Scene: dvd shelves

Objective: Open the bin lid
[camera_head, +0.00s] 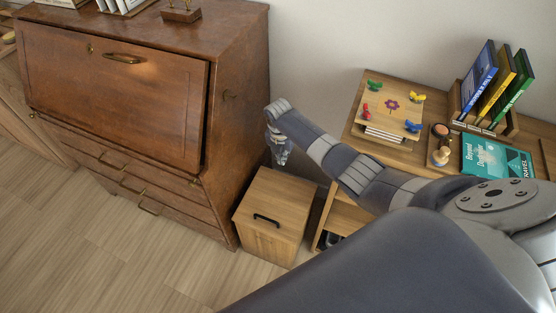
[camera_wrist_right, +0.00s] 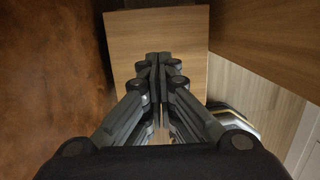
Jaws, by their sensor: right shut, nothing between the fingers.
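The bin is a light wooden box (camera_head: 272,247) on the floor beside the brown cabinet. Its flat top lid (camera_head: 277,192) is down, with a black handle (camera_head: 266,218) near the front edge. My right gripper (camera_head: 281,158) points down above the back of the lid, near the cabinet side. In the right wrist view the gripper (camera_wrist_right: 158,58) is shut and empty, with the wooden lid (camera_wrist_right: 135,35) beyond its fingertips. The handle is not seen in that view. My left gripper is not in view.
The brown cabinet (camera_head: 110,90) stands close on the left of the bin. A wooden shelf unit (camera_head: 350,130) stands on the right, with a board of colored figures, upright books and a teal book (camera_head: 497,158) on top. The floor (camera_head: 120,260) in front is clear.

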